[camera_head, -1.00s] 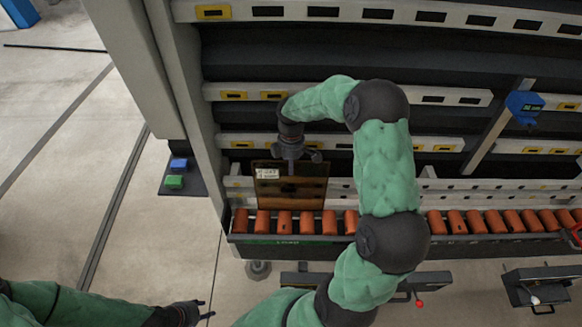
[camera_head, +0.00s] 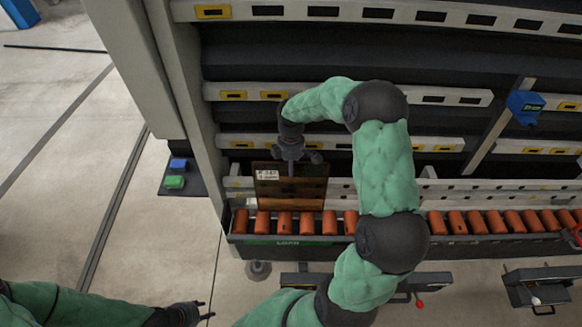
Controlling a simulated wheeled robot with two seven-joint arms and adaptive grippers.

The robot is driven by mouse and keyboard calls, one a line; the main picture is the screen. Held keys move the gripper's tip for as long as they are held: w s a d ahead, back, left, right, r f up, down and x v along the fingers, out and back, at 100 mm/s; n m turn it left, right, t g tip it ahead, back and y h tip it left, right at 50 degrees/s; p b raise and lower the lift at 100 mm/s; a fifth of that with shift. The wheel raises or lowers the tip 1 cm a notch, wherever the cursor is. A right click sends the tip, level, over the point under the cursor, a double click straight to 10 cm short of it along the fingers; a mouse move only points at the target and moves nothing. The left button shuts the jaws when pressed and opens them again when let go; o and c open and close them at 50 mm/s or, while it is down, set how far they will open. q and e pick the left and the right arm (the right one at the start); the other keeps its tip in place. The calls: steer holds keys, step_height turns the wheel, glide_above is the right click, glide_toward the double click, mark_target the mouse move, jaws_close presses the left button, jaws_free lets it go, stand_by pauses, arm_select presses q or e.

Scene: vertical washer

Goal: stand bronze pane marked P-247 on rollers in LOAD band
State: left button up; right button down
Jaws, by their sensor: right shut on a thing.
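The bronze pane (camera_head: 291,192) stands nearly upright just behind the orange rollers (camera_head: 307,223), with a white label (camera_head: 267,175) at its upper left. The label's text is too small to read surely. My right gripper (camera_head: 290,168) comes down from above and is shut on the pane's upper part. The pane's lower edge is at the rollers' level; I cannot tell whether it touches them. The green LOAD band (camera_head: 287,243) runs on the rail below these rollers. My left gripper (camera_head: 197,312) is at the bottom left, away from the pane, and its fingers look apart.
The washer's slotted rails (camera_head: 340,95) rise behind the rollers. A blue device (camera_head: 525,107) sits on a slanted post at right. Open floor lies at left.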

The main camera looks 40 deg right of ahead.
steer(key=shift+f, duration=0.15)
steer(key=c, duration=1.3)
jaws_free()
steer(key=shift+s+f, duration=0.1)
step_height(320, 180, up, 8)
steer(key=shift+w+d, duration=0.25)
steer(key=shift+w, duration=0.15)
step_height(320, 180, up, 10)
steer(key=p, duration=0.8)
steer(key=shift+w+d, duration=0.35)
steer(key=shift+w, duration=0.05)
